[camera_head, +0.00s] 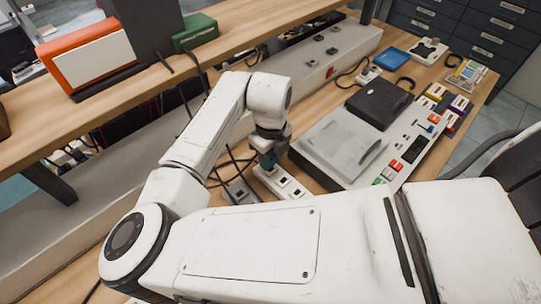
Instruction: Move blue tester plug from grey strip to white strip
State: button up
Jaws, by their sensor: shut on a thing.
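My gripper (268,151) points down at the end of my white arm, above the near end of the device on the bench. It is shut on the small blue-teal tester plug (267,160), which shows only in part under the gripper. The white strip (284,185) lies on the wooden bench directly below and slightly right of the gripper. The grey strip (240,191) lies just left of the white strip, partly hidden by my arm. The plug is over the far end of the white strip; I cannot tell whether it touches a socket.
A large grey instrument (340,146) with coloured buttons stands right of the strips, and a black box (379,103) stands behind it. Dark cables (222,172) run beside the grey strip. A wooden shelf (110,95) with an orange instrument (93,59) is at left. A blue tray (394,58) sits farther back.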

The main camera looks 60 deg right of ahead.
jog(key=shift+f+b, duration=0.65)
jog(key=shift+f, duration=0.35)
dwell(2.6)
jog(key=o, duration=1.1)
jog(key=shift+c, duration=0.2)
notch_tip(320, 180, up, 10)
jog(key=shift+r+b, duration=0.2)
jog(key=shift+b, duration=0.3)
jog(key=shift+r+p, duration=1.95)
jog(key=shift+r, duration=0.75)
